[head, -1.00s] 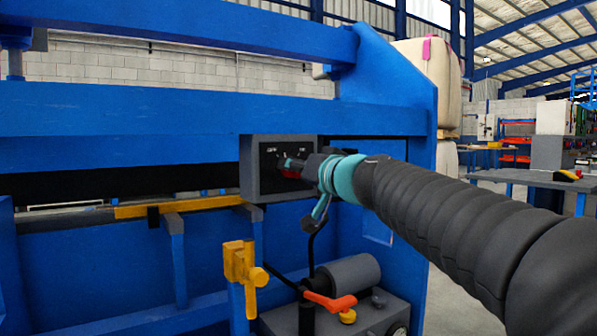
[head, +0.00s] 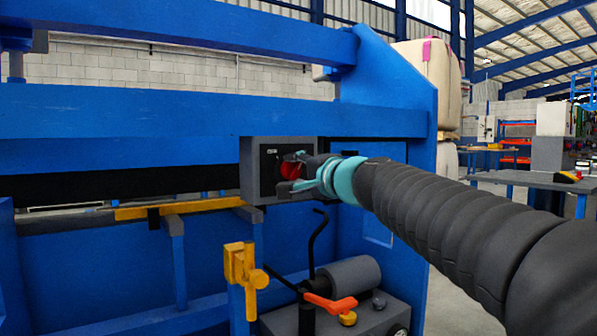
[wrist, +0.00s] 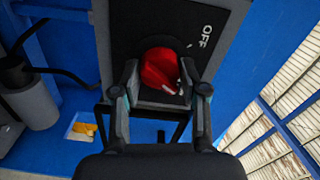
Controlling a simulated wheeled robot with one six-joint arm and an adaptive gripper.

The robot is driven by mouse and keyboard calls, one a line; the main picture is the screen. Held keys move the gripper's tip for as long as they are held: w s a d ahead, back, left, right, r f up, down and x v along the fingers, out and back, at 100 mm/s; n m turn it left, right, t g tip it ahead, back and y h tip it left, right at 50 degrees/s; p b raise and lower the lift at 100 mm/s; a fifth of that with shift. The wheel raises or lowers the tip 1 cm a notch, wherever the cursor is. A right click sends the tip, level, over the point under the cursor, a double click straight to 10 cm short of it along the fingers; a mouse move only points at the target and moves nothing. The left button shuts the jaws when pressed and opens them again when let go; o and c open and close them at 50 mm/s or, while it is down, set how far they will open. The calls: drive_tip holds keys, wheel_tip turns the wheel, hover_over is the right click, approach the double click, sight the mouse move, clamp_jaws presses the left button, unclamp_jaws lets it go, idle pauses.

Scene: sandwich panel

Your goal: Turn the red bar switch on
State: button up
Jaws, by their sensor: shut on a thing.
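The red bar switch (head: 289,170) is a round red knob on the black face of a grey control box (head: 250,180). My gripper (head: 291,171) is at the box, with one finger above and one below the knob. In the wrist view the switch (wrist: 160,66) sits between the two fingers of my gripper (wrist: 159,66), which are shut on it. A white mark shows on its lower right. The white OFF label (wrist: 207,36) lies to the upper right of the knob. The ON label is hidden, and I cannot tell the switch's exact setting.
The box is mounted on a large blue machine frame (head: 200,110). Below are a yellow clamp (head: 240,265), a bent black lever (head: 318,235), an orange handle (head: 330,303) and a grey cylinder (head: 352,272). The floor to the right is partly open.

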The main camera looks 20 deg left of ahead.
drive_tip(key=shift+r+m, duration=0.1)
drive_tip(key=shift+m, duration=1.1)
drive_tip(key=o, duration=1.2)
drive_tip(key=shift+c, duration=0.2)
drive_tip(key=v, duration=1.2)
